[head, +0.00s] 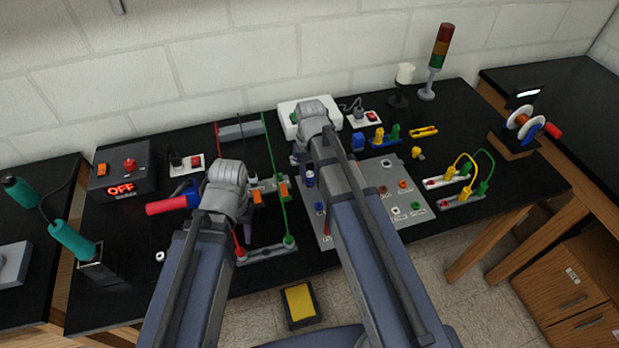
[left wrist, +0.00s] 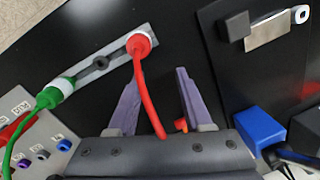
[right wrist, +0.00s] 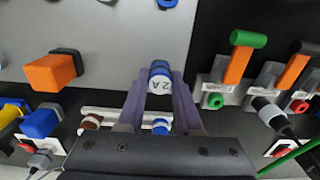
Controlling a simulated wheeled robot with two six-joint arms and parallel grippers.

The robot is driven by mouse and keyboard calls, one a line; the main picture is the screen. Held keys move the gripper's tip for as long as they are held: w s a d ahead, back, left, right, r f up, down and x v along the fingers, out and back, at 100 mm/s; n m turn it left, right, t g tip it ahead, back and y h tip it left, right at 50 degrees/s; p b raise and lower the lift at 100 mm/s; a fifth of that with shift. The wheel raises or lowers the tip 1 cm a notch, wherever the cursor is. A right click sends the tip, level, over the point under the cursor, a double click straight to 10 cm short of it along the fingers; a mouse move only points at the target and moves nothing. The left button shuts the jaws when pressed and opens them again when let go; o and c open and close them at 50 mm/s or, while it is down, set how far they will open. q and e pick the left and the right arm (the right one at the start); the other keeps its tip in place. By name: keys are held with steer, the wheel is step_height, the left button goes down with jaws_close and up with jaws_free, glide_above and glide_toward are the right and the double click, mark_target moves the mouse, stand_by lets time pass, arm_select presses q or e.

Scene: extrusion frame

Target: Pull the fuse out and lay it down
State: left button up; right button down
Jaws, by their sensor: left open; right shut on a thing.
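The fuse (right wrist: 160,82) is a short cylinder with a white "2A" face and a blue rim. It sits between the fingertips of my right gripper (right wrist: 159,84), which is shut on it. In the head view the fuse (head: 310,179) shows blue and white near the upper left of the grey panel (head: 395,170). I cannot tell whether it is still seated in anything. My left gripper (left wrist: 154,82) is open and holds nothing. A red lead (left wrist: 149,95) shows between its fingers in the left wrist view. In the head view my left arm hides most of that gripper.
A terminal strip (head: 267,253) with red and green plugs lies near my left gripper. An orange block (right wrist: 52,72) and lever switches (right wrist: 240,68) flank my right gripper. A power supply (head: 122,171) reads OFF. Black bench is bare at the front left (head: 125,290).

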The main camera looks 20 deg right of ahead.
mark_target(310, 174)
arm_select(q)
steer(key=shift+r, duration=0.1)
arm_select(e)
steer(key=shift+r, duration=0.1)
arm_select(q)
steer(key=shift+r+p, duration=2.95)
arm_select(e)
steer(key=shift+r, duration=2.9)
